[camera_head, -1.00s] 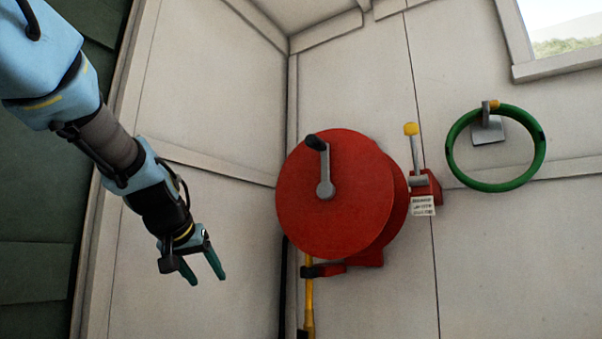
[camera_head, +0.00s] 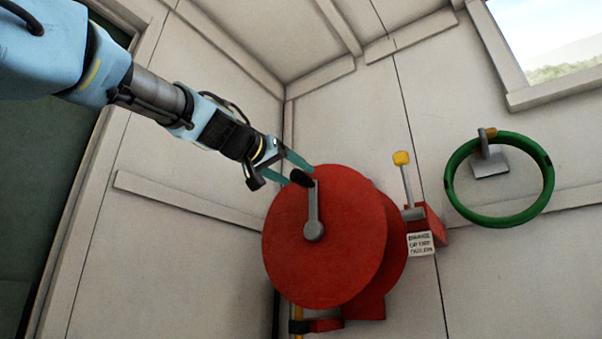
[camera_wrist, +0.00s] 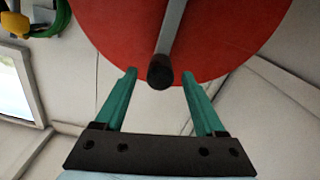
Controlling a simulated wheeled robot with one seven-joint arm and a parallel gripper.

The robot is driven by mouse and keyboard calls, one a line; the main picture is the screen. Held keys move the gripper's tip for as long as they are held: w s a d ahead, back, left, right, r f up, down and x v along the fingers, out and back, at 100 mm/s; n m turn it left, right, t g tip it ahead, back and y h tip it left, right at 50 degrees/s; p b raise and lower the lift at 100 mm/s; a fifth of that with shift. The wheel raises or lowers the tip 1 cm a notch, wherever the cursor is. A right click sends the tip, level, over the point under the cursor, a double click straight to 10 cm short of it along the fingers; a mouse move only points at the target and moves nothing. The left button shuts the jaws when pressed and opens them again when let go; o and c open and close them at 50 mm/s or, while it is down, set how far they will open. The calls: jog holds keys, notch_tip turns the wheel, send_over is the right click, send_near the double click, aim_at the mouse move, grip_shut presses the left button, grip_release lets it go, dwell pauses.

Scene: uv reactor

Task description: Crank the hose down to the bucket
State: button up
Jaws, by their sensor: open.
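A red hose reel (camera_head: 325,255) is mounted on the wall and has a grey crank arm (camera_head: 313,210) pointing up, with a black handle (camera_head: 301,178) at its end. My gripper (camera_head: 300,170) is open at the black handle, near the reel's upper left. In the wrist view the handle (camera_wrist: 160,72) shows end-on between and just ahead of the two teal fingers of my gripper (camera_wrist: 160,77), with gaps on both sides. A short piece of yellow hose (camera_head: 298,320) shows under the reel. No bucket is in view.
Right of the reel is a red box (camera_head: 428,226) with a yellow-knobbed lever (camera_head: 402,160) and a label. A green hose ring (camera_head: 455,190) hangs on a wall bracket further right. A window is at upper right.

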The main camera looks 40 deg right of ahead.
aim_at(301, 185)
jog(key=shift+p+x, duration=0.45)
jog(key=shift+x, duration=1.35)
grip_shut()
